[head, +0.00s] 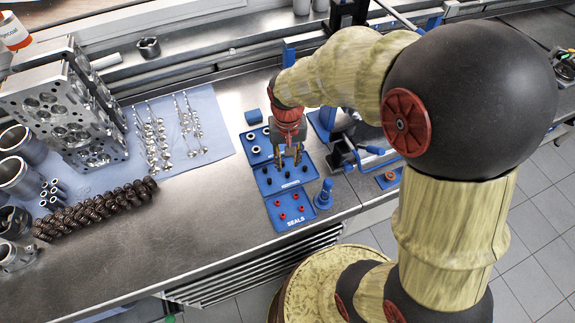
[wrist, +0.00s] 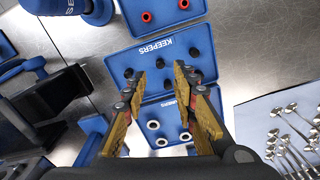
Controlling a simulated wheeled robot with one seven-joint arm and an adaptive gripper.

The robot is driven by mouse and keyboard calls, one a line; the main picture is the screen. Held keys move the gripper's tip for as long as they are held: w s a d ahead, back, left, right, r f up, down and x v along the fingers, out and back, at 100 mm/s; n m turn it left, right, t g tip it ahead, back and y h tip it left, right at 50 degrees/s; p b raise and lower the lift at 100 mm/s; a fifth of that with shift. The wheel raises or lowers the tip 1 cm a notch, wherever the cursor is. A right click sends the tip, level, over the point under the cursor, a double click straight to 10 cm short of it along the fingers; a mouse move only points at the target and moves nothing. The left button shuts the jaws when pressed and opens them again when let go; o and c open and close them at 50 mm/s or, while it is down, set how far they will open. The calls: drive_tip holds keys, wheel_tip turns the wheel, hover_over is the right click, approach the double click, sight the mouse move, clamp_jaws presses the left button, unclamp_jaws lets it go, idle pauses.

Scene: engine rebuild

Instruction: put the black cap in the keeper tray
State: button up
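The keeper tray (wrist: 148,54) is a blue tray marked KEEPERS, with several small black caps (wrist: 160,63) standing in it in the wrist view. In the head view the keeper tray (head: 273,187) is the middle one of a row of blue trays. My gripper (wrist: 160,74) is open over this tray, its two yellow-brown fingers apart. One black cap (wrist: 168,83) shows in the gap between the fingers, with no visible contact. In the head view my gripper (head: 288,158) points down at the tray's far part. I cannot tell which cap is the task's.
The seals tray (head: 280,222) with red rings lies nearer the bench edge; a tray of pale rings (head: 252,138) lies beyond. A blue stand (head: 324,195) is close at right. Valves (head: 155,140) lie on a blue cloth at left. Bare bench (head: 190,215) is free at lower left.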

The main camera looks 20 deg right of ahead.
wheel_tip(320, 180, up, 6)
wheel_tip(320, 180, up, 9)
drive_tip(key=n+t, duration=0.1)
drive_tip(key=t, duration=0.2)
hover_over(287, 174)
drive_tip(key=s, duration=0.5)
drive_tip(key=s+r+n+t, duration=0.2)
drive_tip(key=s+r, duration=0.4)
drive_tip(key=s, duration=0.3)
drive_tip(key=shift+d+r+t+p, duration=0.2)
drive_tip(key=shift+t+p, duration=0.1)
drive_tip(key=shift+p, duration=0.15)
drive_tip(key=shift+w, duration=0.1)
